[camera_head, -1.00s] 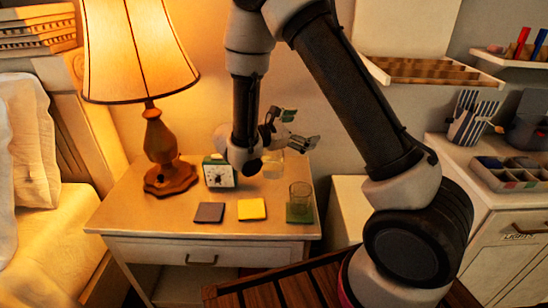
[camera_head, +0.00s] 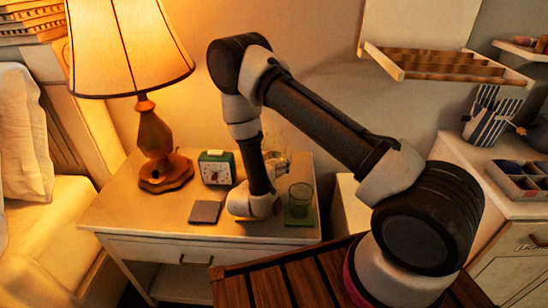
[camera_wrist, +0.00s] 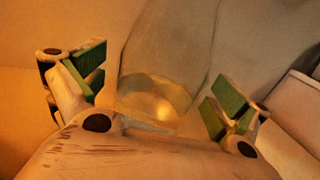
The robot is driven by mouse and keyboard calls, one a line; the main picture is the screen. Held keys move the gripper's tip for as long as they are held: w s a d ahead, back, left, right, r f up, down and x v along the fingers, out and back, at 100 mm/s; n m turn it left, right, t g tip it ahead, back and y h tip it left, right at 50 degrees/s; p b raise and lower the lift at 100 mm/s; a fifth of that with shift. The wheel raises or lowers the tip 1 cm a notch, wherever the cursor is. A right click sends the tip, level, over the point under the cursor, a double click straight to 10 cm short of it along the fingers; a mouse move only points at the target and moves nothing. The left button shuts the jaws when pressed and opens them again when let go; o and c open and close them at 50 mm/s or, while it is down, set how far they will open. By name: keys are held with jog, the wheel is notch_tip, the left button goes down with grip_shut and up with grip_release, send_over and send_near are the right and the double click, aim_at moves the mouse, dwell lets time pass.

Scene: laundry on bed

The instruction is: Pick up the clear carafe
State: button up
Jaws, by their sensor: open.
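The clear carafe (camera_wrist: 165,60) stands between the two green-padded fingers of my gripper (camera_wrist: 160,80) in the wrist view, and a warm glow shows through its lower part. The fingers are open, one on each side of it; a gap shows on the right, and I cannot tell whether the left finger touches. In the head view the carafe (camera_head: 271,141) is faint at the back of the nightstand, partly hidden by my arm. My gripper (camera_head: 277,161) is low over the nightstand there, mostly covered by my wrist.
The nightstand (camera_head: 150,215) also holds a lamp (camera_head: 156,150), a green clock (camera_head: 216,168), a dark coaster (camera_head: 205,212) and a drinking glass (camera_head: 300,198) on a green coaster (camera_head: 298,219), close right of my wrist. A wall shelf (camera_head: 440,68) hangs at upper right.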

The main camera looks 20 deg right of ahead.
jog(key=shift+w+d, duration=0.35)
jog(key=shift+w, duration=0.25)
jog(key=c, duration=1.7)
jog(key=shift+r, duration=0.2)
